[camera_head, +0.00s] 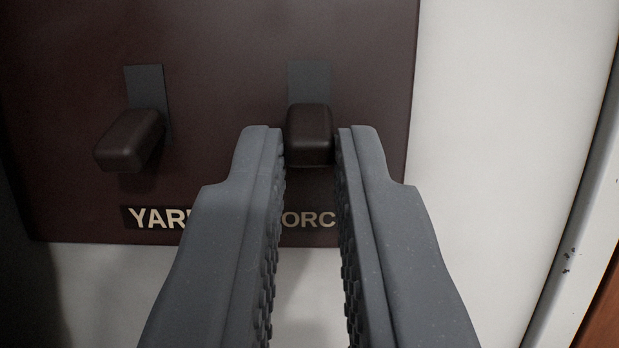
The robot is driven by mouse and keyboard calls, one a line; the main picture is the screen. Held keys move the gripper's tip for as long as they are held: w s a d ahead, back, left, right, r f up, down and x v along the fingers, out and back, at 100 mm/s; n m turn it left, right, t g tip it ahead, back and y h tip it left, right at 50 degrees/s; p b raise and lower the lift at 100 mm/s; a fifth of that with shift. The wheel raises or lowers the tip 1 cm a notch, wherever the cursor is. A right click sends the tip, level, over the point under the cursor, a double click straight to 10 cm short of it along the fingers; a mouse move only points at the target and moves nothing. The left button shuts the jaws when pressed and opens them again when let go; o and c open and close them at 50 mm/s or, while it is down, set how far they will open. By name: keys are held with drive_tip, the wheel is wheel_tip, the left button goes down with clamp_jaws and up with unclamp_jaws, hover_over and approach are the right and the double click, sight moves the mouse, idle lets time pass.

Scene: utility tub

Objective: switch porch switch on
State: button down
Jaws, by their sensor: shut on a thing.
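The porch switch is a dark brown lever (309,120) in a grey slot plate (309,77) on a dark maroon panel. Its label below (312,219) is partly hidden by my fingers and shows "ORC". The lever sits at the lower end of its slot plate. My gripper (309,145) is at the lever, with one finger on its left side and one on its right. The fingers are shut on the lever near their tips. Whether each pad presses fully on it is hard to see.
A second dark lever (132,140), with a label reading "YAR" (156,217) partly covered, is on the left of the same panel (225,40). It also sits low on its slot plate. A white wall (490,130) surrounds the panel at right and below. A pale vertical edge (585,210) stands far right.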

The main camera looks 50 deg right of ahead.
sight(312, 106)
drive_tip(key=shift+s+a+r+g+y+p, duration=0.15)
drive_tip(key=shift+r+g+y+p, duration=0.7)
drive_tip(key=shift+p, duration=2.85)
drive_tip(key=shift+a+r+g+y+p, duration=0.1)
drive_tip(key=shift+r+g+y+p, duration=0.75)
drive_tip(key=shift+p, duration=2.8)
drive_tip(key=y+p, duration=0.2)
drive_tip(key=p, duration=0.3)
drive_tip(key=shift+g, duration=0.4)
drive_tip(key=shift+d+r+g+y+p, duration=0.15)
drive_tip(key=shift+g+y+p, duration=0.45)
drive_tip(key=shift+y+p, duration=0.2)
drive_tip(key=shift+y, duration=0.3)
drive_tip(key=c, duration=1.4)
unclamp_jaws()
drive_tip(key=shift+r, duration=0.15)
drive_tip(key=shift+c, duration=0.2)
drive_tip(key=b+v, duration=0.1)
drive_tip(key=v, duration=1.3)
drive_tip(key=shift+w+b, duration=0.2)
drive_tip(key=shift+b, duration=0.2)
drive_tip(key=shift+r, duration=0.1)
